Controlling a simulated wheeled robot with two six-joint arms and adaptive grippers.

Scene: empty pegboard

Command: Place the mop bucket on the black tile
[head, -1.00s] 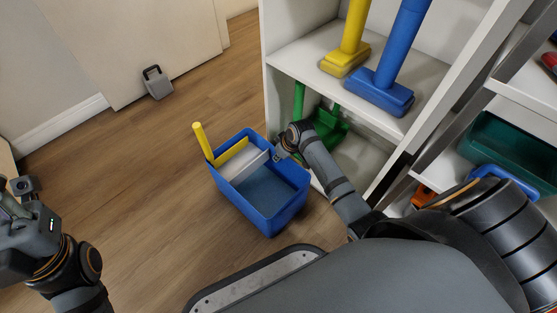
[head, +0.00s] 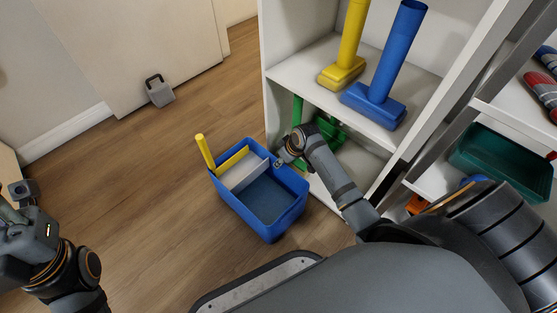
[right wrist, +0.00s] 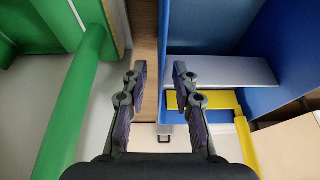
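The mop bucket (head: 240,212) is blue with a grey divider and a yellow handle (head: 205,152). It stands upright on the wood floor in front of the shelf. My right gripper (head: 281,163) is at the bucket's right far rim. In the right wrist view, my right gripper (right wrist: 158,88) has its fingers apart, with the blue bucket wall (right wrist: 215,45) beneath and to the right. I cannot tell whether they touch it. My left gripper (head: 14,222) is at the left edge, partly cut off, its fingers unclear. I see no black tile.
A white shelf (head: 282,85) stands close behind the bucket, with yellow (head: 342,72) and blue (head: 374,105) brushes and a green item (head: 328,127). A teal bin (head: 500,160) is at right. Floor left of the bucket is free.

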